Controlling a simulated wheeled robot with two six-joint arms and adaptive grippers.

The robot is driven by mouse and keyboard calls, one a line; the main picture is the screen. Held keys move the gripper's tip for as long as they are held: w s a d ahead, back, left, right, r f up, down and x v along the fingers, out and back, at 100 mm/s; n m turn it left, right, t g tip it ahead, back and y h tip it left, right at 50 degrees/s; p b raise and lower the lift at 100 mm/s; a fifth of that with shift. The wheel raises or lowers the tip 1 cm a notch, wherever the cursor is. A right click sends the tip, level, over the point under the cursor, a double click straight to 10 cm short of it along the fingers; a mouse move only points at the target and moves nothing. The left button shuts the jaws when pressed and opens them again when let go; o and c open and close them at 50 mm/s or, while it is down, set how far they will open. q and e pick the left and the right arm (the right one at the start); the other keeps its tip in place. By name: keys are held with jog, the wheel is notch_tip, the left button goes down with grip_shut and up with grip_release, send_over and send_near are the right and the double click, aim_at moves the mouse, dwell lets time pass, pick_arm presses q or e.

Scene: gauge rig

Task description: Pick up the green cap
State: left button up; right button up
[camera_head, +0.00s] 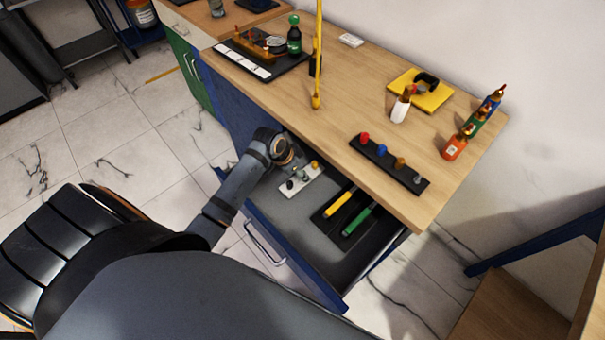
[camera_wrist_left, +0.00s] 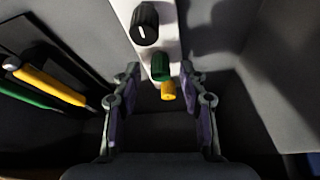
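The green cap (camera_wrist_left: 160,67) sits on a white block (camera_wrist_left: 168,45) between a black knob (camera_wrist_left: 144,23) and a yellow cap (camera_wrist_left: 168,91) in the left wrist view. In the head view the white block (camera_head: 289,191) lies in the open drawer; the green cap there is small and hard to make out beside my gripper. My left gripper (camera_wrist_left: 160,74) is open, its two fingers on either side of the green and yellow caps in the picture. I see no finger touching the green cap; the depth between them is unclear. My right gripper is not in view.
The drawer (camera_head: 338,285) also holds a yellow-handled tool (camera_head: 340,206) and a green-handled tool (camera_head: 358,222) in a dark tray. The wooden tabletop (camera_head: 350,90) overhangs the drawer's back. A black strip with coloured knobs (camera_head: 388,164) stands near the tabletop's edge.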

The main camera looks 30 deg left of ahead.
pick_arm(q)
jog(key=c, duration=0.7)
jog(key=shift+o, duration=0.2)
jog(key=shift+r, duration=0.15)
jog(key=shift+r, duration=0.3)
jog(key=r, duration=0.3)
jog(key=shift+s+a, duration=0.1)
jog(key=shift+a, duration=0.1)
jog(key=s+a+r+p, duration=0.7)
jog(key=s+r+p, duration=0.2)
jog(key=s, duration=0.2)
jog(key=shift+s+a, duration=0.2)
